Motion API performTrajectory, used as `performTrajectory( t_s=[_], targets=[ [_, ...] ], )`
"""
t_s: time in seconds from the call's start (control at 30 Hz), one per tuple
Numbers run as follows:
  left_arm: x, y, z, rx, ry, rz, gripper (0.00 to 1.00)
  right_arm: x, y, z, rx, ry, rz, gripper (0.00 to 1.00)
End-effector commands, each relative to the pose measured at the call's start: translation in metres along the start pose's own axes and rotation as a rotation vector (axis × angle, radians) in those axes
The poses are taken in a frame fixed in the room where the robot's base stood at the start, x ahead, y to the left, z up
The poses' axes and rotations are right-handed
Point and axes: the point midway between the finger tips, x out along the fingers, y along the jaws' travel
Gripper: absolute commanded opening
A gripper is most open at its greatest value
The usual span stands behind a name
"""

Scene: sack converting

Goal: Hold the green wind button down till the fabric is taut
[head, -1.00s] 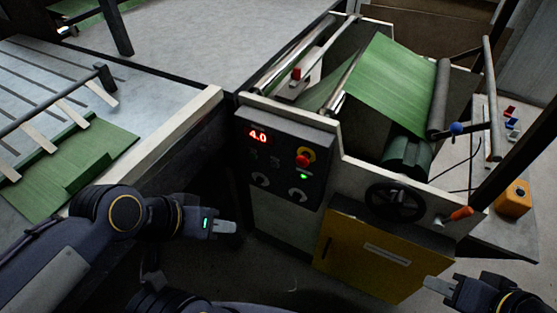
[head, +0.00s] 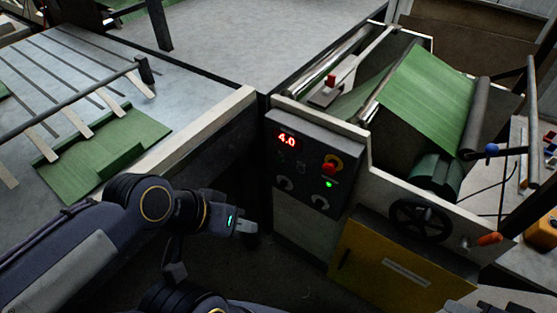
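The green wind button (head: 328,184) glows on the dark control panel (head: 308,150), below a red stop button (head: 329,168) on a yellow ring. The panel display (head: 287,140) reads 4.0. The green fabric (head: 428,92) runs over the machine's rollers; a darker stretch to its left slopes down into the frame, and its slack is hard to judge. My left gripper (head: 245,227) is left of and below the panel, apart from the button, its fingers together and empty. Only a sliver of my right gripper (head: 462,306) shows at the bottom edge; its fingers are unclear.
A black handwheel (head: 420,219) and an orange-handled lever (head: 488,239) stick out from the machine front, above a yellow cabinet door (head: 400,265). A slatted table (head: 85,60) with green cloth (head: 105,150) stands at left. A dark gap lies between table and machine.

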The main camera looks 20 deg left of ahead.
Motion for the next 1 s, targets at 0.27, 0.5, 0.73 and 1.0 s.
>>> performTrajectory(
  t_s=[0.27, 0.5, 0.73, 1.0],
  targets=[
    [0.0000, 0.0000, 0.0000, 0.000, 0.000, 0.000, 0.00, 0.0000, 0.0000, 0.0000, 0.000, 0.000, 0.000, 0.31],
    [0.0000, 0.0000, 0.0000, 0.000, 0.000, 0.000, 0.00, 0.0000, 0.0000, 0.0000, 0.000, 0.000, 0.000, 0.31],
    [0.0000, 0.0000, 0.0000, 0.000, 0.000, 0.000, 0.00, 0.0000, 0.0000, 0.0000, 0.000, 0.000, 0.000, 0.31],
    [0.0000, 0.0000, 0.0000, 0.000, 0.000, 0.000, 0.00, 0.0000, 0.0000, 0.0000, 0.000, 0.000, 0.000, 0.31]
  ],
)
